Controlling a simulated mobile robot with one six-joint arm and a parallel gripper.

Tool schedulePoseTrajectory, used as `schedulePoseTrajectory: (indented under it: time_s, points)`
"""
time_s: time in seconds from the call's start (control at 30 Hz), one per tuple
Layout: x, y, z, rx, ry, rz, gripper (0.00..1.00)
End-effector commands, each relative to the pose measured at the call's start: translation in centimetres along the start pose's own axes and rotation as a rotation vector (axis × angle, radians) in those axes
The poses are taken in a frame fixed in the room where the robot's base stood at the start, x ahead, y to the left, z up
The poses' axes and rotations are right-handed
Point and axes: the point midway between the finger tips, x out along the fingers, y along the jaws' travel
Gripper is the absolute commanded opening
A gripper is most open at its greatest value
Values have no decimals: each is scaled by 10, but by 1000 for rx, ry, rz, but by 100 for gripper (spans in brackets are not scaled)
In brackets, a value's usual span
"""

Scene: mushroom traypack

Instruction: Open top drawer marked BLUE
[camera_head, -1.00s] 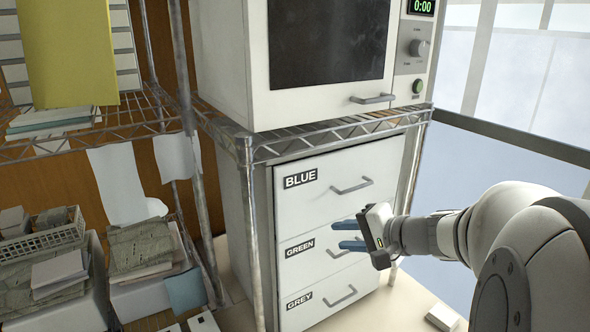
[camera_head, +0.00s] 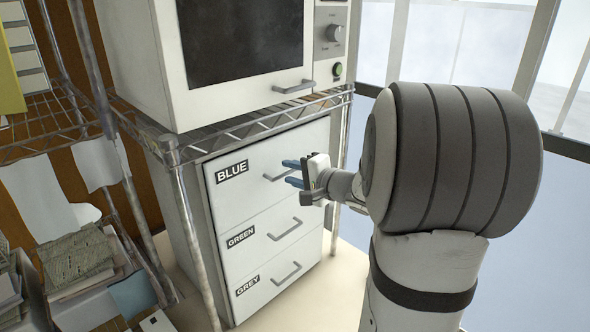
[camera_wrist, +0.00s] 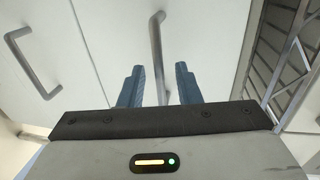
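The top drawer (camera_head: 245,160) marked BLUE is shut, its front flush with the drawers below. Its handle (camera_head: 270,178) is partly hidden by my gripper in the head view. My gripper (camera_head: 287,172) is open in front of this handle, its two blue fingers pointing at the drawer face. In the wrist view the handle (camera_wrist: 156,45) is a grey bar running between the open fingers (camera_wrist: 159,85), with a gap to each. I cannot tell how deep it sits between them.
The GREEN drawer (camera_head: 250,232) and the GREY drawer (camera_head: 265,285) are below, both shut, with similar handles. A microwave (camera_head: 150,70) stands above on a wire shelf (camera_head: 235,125). A metal shelf post (camera_head: 190,230) stands just left of the drawers. Windows are on the right.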

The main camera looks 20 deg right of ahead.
Motion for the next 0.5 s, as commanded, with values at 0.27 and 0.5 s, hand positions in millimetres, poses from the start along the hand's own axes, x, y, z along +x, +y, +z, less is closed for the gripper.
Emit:
schedulePoseTrajectory:
  time_s: [0.27,0.5]
  points:
    - [2,0,1,-1,-1,0,29]
    - [2,0,1,-1,-2,0,9]
